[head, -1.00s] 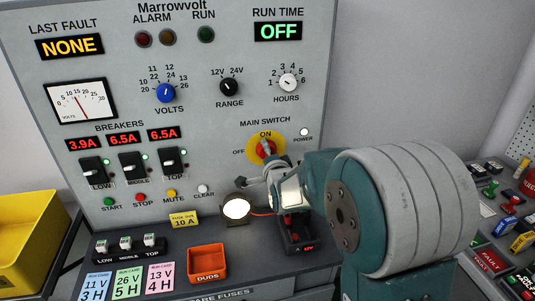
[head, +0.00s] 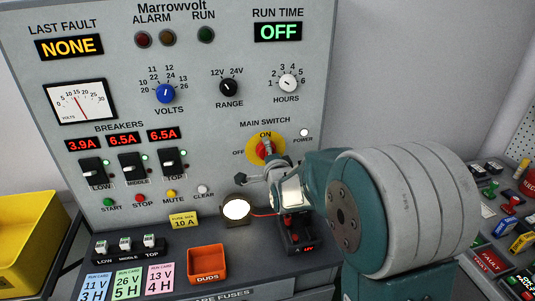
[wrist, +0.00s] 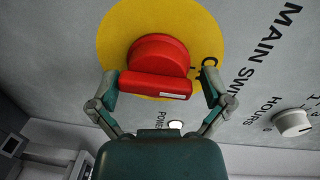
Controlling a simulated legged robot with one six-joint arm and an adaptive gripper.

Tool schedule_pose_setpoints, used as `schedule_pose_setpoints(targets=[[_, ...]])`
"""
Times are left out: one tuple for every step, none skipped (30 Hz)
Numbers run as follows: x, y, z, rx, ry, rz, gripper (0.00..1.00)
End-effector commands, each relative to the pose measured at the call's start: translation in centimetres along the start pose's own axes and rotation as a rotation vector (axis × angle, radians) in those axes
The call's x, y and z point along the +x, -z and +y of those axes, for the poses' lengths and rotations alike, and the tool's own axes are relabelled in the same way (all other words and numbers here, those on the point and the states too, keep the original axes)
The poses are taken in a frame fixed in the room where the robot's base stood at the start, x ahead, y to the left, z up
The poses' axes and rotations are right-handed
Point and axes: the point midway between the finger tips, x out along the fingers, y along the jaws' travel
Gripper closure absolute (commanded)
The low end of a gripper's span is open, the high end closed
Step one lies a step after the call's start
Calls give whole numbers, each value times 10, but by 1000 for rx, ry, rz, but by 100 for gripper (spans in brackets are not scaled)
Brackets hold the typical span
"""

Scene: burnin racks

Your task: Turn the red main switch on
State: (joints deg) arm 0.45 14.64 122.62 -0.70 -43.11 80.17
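The red main switch (wrist: 158,62) sits on a round yellow plate (wrist: 112,30) on the panel; it also shows in the head view (head: 262,151). Its bar handle stands about upright on the panel, and its white-marked end faces the ON label. My gripper (wrist: 160,88) is at the switch with its fingers spread on either side of the handle. The left finger is close to or touching one end of the bar. A small gap shows at the right finger. In the head view, my gripper (head: 268,151) partly covers the switch.
The white power lamp (head: 304,132) is bright right of the switch. The run time display (head: 278,32) reads OFF. The hours knob (head: 288,83) is above. A round light (head: 236,209), an orange duds bin (head: 207,262) and a small dark box stand below on the ledge.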

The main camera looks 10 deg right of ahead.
Motion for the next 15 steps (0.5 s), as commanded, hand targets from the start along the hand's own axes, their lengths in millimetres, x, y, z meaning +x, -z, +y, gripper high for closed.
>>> schedule_pose_setpoints(targets=[[0, 0, 1, 0, -2, 0, 0], [0, 0, 1, 0, -2, -1, 0], [0, 0, 1, 0, -3, -1, 0], [0, 0, 2, 0, -4, -1, 0], [0, 0, 2, 0, -4, -1, 0], [-1, 0, 2, -1, -4, -1, 0], [-2, 0, 2, -1, -5, -1, 0], [-4, 0, 2, -1, -5, -1, 0], [-7, 0, 2, -1, -5, -1, 0], [-11, 0, 1, -1, -4, -1, 0], [-15, 0, 1, -1, -4, -1, 0], [-22, 0, 1, -1, -4, -1, 0], [-28, 0, 1, -1, -4, -1, 0], [-34, 0, 1, -1, -5, -1, 0], [-42, 0, 1, -1, -4, -1, 0]])
